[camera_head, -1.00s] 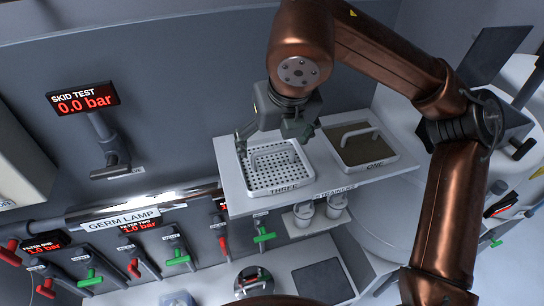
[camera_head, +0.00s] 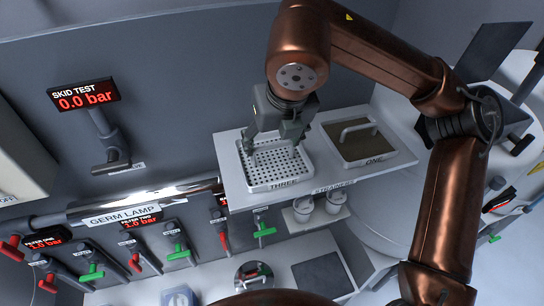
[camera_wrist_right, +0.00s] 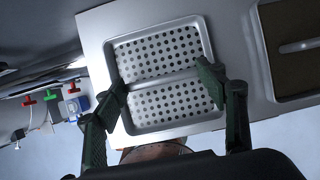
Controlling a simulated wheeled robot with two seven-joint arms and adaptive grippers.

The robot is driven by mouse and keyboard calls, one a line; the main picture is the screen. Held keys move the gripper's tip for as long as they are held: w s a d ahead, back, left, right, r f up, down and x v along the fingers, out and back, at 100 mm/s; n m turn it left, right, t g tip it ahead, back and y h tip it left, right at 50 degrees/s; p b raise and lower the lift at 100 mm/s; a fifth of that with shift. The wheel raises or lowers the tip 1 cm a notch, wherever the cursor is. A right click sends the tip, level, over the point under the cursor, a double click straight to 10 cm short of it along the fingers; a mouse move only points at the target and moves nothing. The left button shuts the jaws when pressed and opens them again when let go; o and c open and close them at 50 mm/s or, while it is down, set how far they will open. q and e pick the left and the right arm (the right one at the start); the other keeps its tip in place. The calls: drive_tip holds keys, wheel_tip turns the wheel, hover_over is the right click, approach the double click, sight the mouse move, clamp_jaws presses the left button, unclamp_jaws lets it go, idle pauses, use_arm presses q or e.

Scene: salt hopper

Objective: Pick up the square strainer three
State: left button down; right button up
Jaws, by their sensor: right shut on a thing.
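The square strainer three (camera_head: 262,183) is a white square tray with a perforated floor. It sits on the white shelf above the label "THREE". My right gripper (camera_head: 271,145) is over it from above, with its fingers at the two ends of the handle bar across its middle. In the right wrist view, the strainer (camera_wrist_right: 160,117) lies between the fingers of my right gripper (camera_wrist_right: 165,86), which is shut on its handle. The strainer appears level on the shelf, with no clear gap under it. My left gripper is not in view.
Strainer one (camera_head: 374,158), with a brown floor and a handle, stands to the right on the same shelf (camera_head: 232,180). Two small white cups (camera_head: 303,208) stand below the shelf. The germ lamp (camera_head: 140,205) and several coloured valve handles line the wall at left.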

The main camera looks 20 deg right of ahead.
drive_tip(key=c, duration=0.8)
drive_tip(key=shift+r, duration=0.1)
